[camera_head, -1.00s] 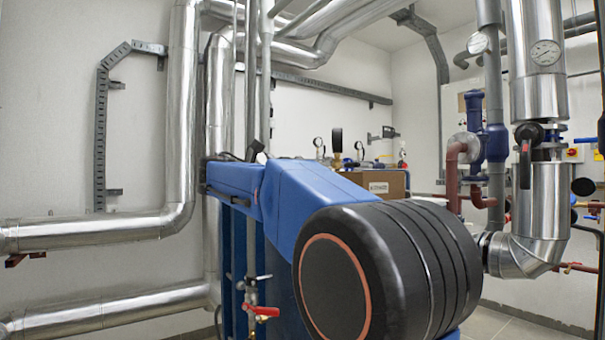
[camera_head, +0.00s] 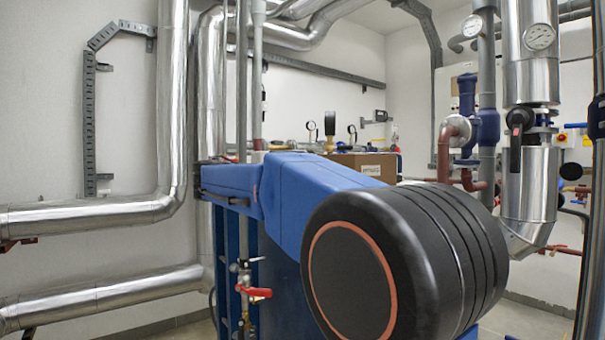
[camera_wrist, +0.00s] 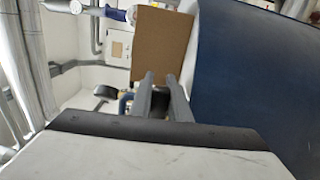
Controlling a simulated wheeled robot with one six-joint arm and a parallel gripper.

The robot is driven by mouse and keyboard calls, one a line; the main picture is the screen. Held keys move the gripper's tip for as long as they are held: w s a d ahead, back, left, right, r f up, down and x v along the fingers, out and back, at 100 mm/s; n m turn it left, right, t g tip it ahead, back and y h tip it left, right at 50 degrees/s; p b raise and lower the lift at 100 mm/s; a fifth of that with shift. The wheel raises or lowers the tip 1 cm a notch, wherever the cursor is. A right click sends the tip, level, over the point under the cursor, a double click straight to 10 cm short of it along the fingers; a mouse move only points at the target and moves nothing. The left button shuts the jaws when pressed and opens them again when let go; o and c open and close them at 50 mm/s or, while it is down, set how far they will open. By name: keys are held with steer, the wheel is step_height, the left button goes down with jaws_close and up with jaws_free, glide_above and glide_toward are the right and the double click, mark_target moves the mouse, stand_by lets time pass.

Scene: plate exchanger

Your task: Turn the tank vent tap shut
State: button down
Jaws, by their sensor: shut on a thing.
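My gripper (camera_wrist: 160,98) shows in the wrist view with its two grey fingers closed on a small dark part (camera_wrist: 160,102). This part appears to be the handle of the tank vent tap, though the fingers hide most of it. A large dark blue surface (camera_wrist: 255,70) fills the right of the wrist view beside the fingers. In the head view, my own blue arm and round black joint cover the middle, and the gripper and the tap it holds are hidden.
A brown cardboard box (camera_wrist: 163,40) stands just beyond the fingers; it also shows in the head view (camera_head: 370,166). A red-handled valve (camera_head: 258,292) sits on a thin vertical pipe below my arm. Large silver pipes (camera_head: 90,215) run at left, and a silver pipe with a gauge (camera_head: 528,60) stands at right.

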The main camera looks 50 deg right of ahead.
steer(key=shift+f+m, duration=0.3)
stand_by(0.4)
steer(key=c, duration=1.7)
jaws_free()
steer(key=shift+o, duration=0.2)
steer(key=shift+a, duration=0.1)
steer(key=v, duration=1.7)
steer(key=shift+a, duration=0.15)
steer(key=shift+s, duration=0.1)
